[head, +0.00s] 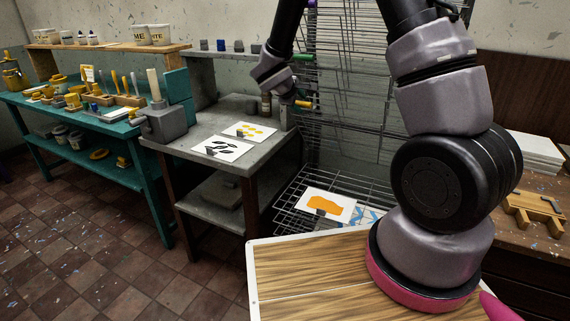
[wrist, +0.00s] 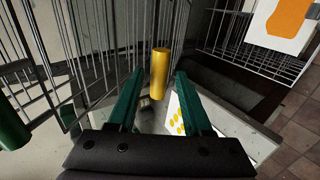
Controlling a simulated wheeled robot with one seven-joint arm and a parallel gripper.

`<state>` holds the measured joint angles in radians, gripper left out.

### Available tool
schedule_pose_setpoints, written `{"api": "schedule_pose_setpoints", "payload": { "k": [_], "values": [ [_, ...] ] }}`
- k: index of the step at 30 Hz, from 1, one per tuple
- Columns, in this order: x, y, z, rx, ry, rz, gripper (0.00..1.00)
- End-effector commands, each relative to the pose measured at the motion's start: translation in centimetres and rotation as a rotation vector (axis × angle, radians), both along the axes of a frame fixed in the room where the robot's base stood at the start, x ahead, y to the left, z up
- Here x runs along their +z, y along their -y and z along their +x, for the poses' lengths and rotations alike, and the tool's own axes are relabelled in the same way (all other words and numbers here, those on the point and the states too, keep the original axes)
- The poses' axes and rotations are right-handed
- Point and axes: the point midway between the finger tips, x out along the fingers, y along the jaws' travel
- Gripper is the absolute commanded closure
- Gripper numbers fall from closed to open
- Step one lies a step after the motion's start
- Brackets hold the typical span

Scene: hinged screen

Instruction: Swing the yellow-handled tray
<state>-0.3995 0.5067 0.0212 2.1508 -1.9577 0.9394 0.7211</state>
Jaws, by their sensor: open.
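The yellow handle (head: 303,104) shows at the left edge of the wire rack in the head view, close by the tips of my gripper (head: 291,97). In the wrist view the yellow handle (wrist: 160,66) is a short cylinder lying between the two green fingers of my gripper (wrist: 159,78). The fingers are spread, with a visible gap on each side of the handle; I see no contact. The wire tray belonging to this handle is hard to separate from the other wires. A green handle (head: 303,57) sits higher, and a green handle (wrist: 11,127) shows at the wrist view's left edge.
A lower wire tray (head: 283,221) reaches out flat, bearing an orange print (head: 325,204). A grey table (head: 245,168) with prints stands left of the rack. A teal bench (head: 75,111) with tools is farther left. Raised wire trays (head: 345,50) stand behind my arm.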

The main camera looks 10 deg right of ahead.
Motion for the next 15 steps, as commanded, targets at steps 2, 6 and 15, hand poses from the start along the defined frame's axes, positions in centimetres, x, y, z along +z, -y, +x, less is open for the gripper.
{"api": "schedule_pose_setpoints", "payload": {
  "k": [2, 6, 15],
  "values": [
    [-0.76, 0.68, 0.85, -0.003, -0.001, -0.001, 0.50],
    [-0.69, 0.61, 0.86, -0.001, 0.001, 0.000, 0.96],
    [-1.27, 0.23, 0.41, 0.001, -0.001, 0.000, 1.00]
  ]
}}
